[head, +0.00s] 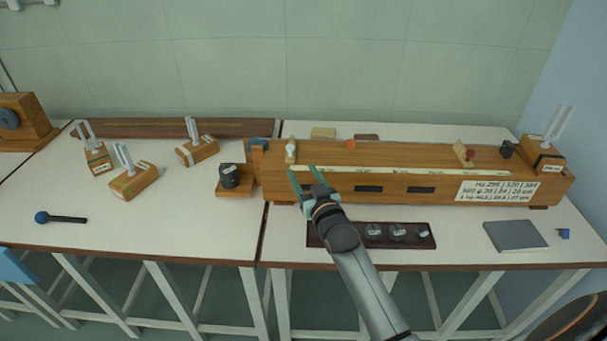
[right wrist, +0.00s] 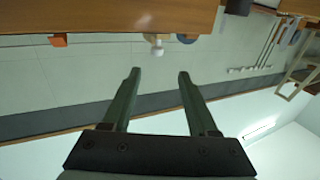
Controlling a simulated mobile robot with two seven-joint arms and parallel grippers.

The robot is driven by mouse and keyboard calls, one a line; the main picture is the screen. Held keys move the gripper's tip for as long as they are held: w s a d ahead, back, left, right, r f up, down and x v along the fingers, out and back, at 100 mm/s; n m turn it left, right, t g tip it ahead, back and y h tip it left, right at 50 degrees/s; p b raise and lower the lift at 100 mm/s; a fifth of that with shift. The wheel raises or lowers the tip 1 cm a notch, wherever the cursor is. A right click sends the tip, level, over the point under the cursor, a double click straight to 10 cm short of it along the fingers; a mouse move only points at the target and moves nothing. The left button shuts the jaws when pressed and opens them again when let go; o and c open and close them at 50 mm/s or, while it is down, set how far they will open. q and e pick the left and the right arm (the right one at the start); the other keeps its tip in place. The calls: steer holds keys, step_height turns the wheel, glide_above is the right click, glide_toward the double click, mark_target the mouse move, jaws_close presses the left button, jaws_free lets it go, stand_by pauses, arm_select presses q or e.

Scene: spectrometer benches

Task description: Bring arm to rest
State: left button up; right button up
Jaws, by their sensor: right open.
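My right arm reaches up from the lower right of the head view. Its gripper (head: 306,183) has green fingers spread apart with nothing between them. It is in front of the left part of the long wooden spectrometer box (head: 400,184), near a cream peg (head: 291,151) on the box. In the right wrist view the open fingers (right wrist: 158,75) point toward the wall, with the box's wooden underside or face (right wrist: 110,15) and the peg (right wrist: 156,44) beyond the tips. I cannot tell whether the gripper touches the box. My left gripper is not in view.
A dark tray (head: 322,241) with several round weights lies on the bench below the gripper. A grey notebook (head: 515,236) lies at right. Wooden blocks with clear prongs (head: 133,181) and a dark cylinder on a wooden stand (head: 235,192) are at left. The left bench front is mostly clear.

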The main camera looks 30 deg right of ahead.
steer(key=shift+s, duration=0.1)
steer(key=s+a+f+n+g+y+p, duration=0.1)
steer(key=s+a+f+g+p, duration=0.1)
steer(key=s, duration=0.8)
steer(key=s+a+f+n+g+y+p, duration=0.1)
steer(key=s+a+f+g+y+p, duration=0.1)
steer(key=s+a+f, duration=0.5)
steer(key=s+a+f+n+g+y+p, duration=0.1)
steer(key=s+f, duration=0.6)
steer(key=s, duration=0.7)
steer(key=a+g+y+p, duration=0.1)
steer(key=a+g+p, duration=0.1)
steer(key=a+g, duration=0.1)
steer(key=shift+a+n+g, duration=0.3)
steer(key=shift+s, duration=0.1)
steer(key=shift+c, duration=0.7)
steer(key=shift+d, duration=0.1)
